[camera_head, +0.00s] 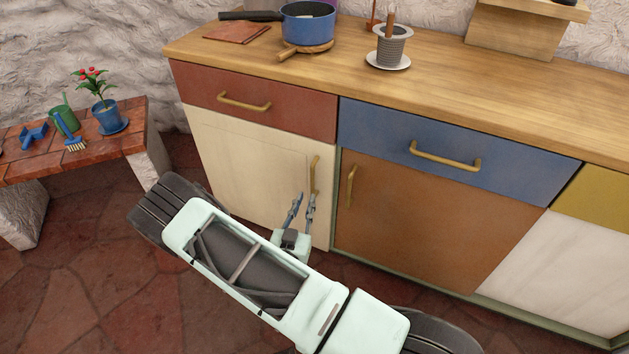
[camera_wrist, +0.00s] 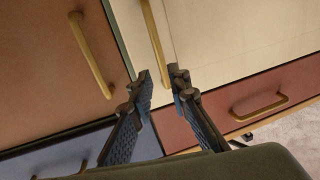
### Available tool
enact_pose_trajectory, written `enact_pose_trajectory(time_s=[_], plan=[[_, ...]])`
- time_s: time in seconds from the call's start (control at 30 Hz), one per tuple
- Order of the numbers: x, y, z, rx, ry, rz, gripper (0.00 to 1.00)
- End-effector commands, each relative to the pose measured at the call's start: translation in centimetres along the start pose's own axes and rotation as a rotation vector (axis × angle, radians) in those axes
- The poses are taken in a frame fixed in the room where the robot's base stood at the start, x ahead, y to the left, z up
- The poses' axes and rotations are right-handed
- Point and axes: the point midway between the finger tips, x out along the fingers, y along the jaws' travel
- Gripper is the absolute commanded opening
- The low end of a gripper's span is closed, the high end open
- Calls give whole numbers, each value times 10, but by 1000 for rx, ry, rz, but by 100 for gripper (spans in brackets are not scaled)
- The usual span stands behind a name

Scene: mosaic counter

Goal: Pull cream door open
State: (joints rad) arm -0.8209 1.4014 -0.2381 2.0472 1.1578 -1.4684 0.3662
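The cream door (camera_head: 245,165) is below the red drawer at the left of the counter and looks shut, flush with the cabinet front. Its upright brass handle (camera_head: 315,174) is near the door's right edge. In the wrist view the cream door (camera_wrist: 225,40) fills the upper right, and its handle (camera_wrist: 155,40) runs down toward the gap between my fingertips. My gripper (camera_head: 302,199) is in front of the door, near the handle's lower part. In the wrist view my gripper (camera_wrist: 160,75) is open, its fingertips apart on either side of the handle's line. Contact with the handle cannot be told.
An orange-brown door (camera_head: 425,220) with its own handle (camera_head: 351,187) adjoins on the right. The red drawer (camera_head: 255,103) and blue drawer (camera_head: 450,150) have protruding handles. A low bench (camera_head: 75,155) with a potted plant stands left; bare floor lies between.

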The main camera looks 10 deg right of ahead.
Motion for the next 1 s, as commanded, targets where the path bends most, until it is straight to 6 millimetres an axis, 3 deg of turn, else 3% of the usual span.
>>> enact_pose_trajectory(time_s=[0.3, 0.5, 0.9, 1.0], plan=[[61, 0, 1, 3, 2, 3, 16], [87, 0, 0, 3, 0, 2, 16], [96, -1, -1, 2, -1, 0, 16], [96, -1, -1, 2, -1, 0, 7]])
